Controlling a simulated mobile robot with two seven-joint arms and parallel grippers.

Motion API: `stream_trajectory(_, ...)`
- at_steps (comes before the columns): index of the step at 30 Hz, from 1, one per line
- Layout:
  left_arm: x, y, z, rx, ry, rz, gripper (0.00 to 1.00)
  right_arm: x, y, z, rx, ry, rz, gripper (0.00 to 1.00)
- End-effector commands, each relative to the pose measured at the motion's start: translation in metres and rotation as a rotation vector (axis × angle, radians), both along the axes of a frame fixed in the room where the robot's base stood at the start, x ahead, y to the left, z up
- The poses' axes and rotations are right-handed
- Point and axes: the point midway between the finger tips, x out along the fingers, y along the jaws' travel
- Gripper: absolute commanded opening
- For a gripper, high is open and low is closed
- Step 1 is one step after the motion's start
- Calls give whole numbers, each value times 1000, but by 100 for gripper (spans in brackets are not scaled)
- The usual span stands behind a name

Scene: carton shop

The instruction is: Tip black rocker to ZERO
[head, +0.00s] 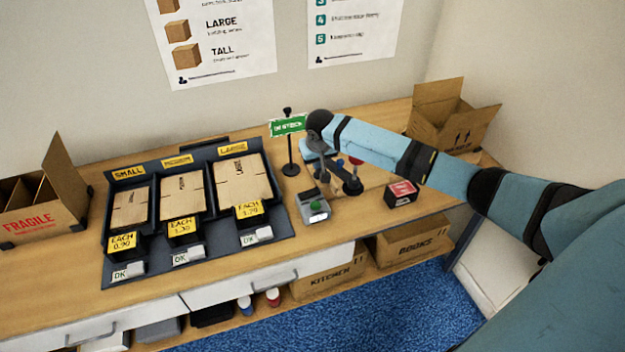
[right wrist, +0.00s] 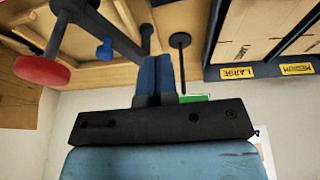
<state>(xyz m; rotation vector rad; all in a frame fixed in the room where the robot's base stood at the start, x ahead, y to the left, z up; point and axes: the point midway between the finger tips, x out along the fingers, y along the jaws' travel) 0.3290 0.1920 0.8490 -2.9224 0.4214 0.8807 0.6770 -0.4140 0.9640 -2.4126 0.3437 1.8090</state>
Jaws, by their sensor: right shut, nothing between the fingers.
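A small grey box (head: 315,208) with a green spot on its front stands on the bench, right of the carton rack. A dark piece (head: 310,194) on its top may be the black rocker; its tilt and any ZERO mark are too small to read. My right gripper (head: 318,153) hangs behind and above the box, partly hidden by my wrist and a grey bar. Its blue fingers (right wrist: 158,75) are shut and empty in the right wrist view, apart from the box. The rocker is not clear in that view. My left gripper is out of view.
A black stand with a red knob (right wrist: 40,70) and a blue knob (right wrist: 105,48) is close to my right gripper. A green sign (head: 288,125) stands left of it. A red-and-black box (head: 401,192) lies right.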

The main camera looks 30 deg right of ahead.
Motion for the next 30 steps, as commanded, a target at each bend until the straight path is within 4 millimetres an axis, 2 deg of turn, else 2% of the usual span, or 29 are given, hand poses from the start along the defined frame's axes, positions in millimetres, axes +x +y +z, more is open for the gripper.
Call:
stream_trajectory(11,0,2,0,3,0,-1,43,1,-2,2,-2,3,-7,0)
stream_trajectory(16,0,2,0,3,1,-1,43,3,-3,-9,-2,5,-7,0)
stream_trajectory(20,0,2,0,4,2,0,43,9,-6,-29,-2,6,-9,0)
stream_trajectory(30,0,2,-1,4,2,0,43,28,-14,-98,-3,5,-8,0)
